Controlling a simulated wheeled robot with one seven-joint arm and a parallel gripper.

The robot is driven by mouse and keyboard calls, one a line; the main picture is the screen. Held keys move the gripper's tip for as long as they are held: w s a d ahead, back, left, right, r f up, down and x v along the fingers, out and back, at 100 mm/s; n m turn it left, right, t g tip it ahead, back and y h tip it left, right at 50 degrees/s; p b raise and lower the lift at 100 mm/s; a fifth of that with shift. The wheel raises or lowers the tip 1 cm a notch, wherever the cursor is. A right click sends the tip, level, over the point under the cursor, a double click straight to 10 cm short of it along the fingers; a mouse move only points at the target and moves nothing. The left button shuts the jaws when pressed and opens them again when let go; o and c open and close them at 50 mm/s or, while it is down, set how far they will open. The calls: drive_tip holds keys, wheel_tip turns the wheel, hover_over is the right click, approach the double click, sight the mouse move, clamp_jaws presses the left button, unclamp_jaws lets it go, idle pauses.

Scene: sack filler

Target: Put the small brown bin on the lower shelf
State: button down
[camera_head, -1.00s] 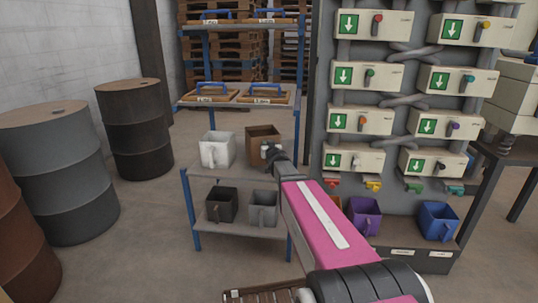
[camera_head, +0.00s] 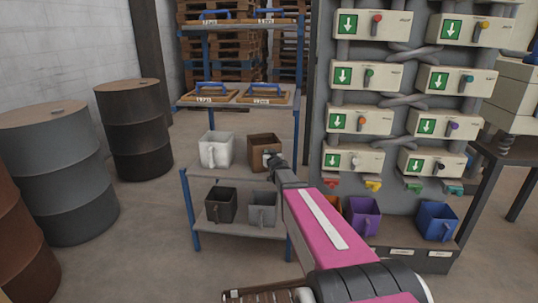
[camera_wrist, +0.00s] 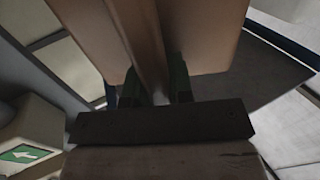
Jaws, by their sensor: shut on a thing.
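The small brown bin (camera_head: 262,146) is upright at the right side of the blue rack's waist-high grey shelf (camera_head: 228,173), beside a white bin (camera_head: 216,149). It is at shelf level; I cannot tell for sure whether its base touches. My gripper (camera_head: 270,158) is at its front, shut on its handle. In the wrist view the bin (camera_wrist: 210,30) fills the top, and the handle (camera_wrist: 148,45) runs down between my gripper's dark fingers (camera_wrist: 155,88). The rack's bottom shelf (camera_head: 240,230) holds a black bin (camera_head: 221,205) and a grey bin (camera_head: 262,209).
Wooden trays with blue handles (camera_head: 210,95) sit on the rack's higher levels. The filler panel (camera_head: 362,120) stands close on the right, with a purple bin (camera_head: 363,217) and a blue bin (camera_head: 437,222) at its base. Drums (camera_head: 133,130) stand on the left.

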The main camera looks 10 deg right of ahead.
drive_tip(key=c, duration=1)
unclamp_jaws()
drive_tip(key=shift+s+r, duration=0.1)
drive_tip(key=shift+s, duration=0.15)
drive_tip(key=s, duration=1.2)
drive_tip(key=s+d+f+m+g+h, duration=0.2)
drive_tip(key=s+f+g+h, duration=0.1)
drive_tip(key=s+f+g, duration=0.7)
drive_tip(key=s+a+f+g+y, duration=0.1)
drive_tip(key=s+a+f+g, duration=0.1)
drive_tip(key=s, duration=0.5)
drive_tip(key=s+a+f+n+g, duration=0.1)
drive_tip(key=s+a+f+g, duration=0.1)
drive_tip(key=s+g, duration=0.4)
drive_tip(key=shift+s+a+f+y, duration=0.2)
drive_tip(key=shift+s+f+y, duration=0.3)
drive_tip(key=shift+f, duration=0.4)
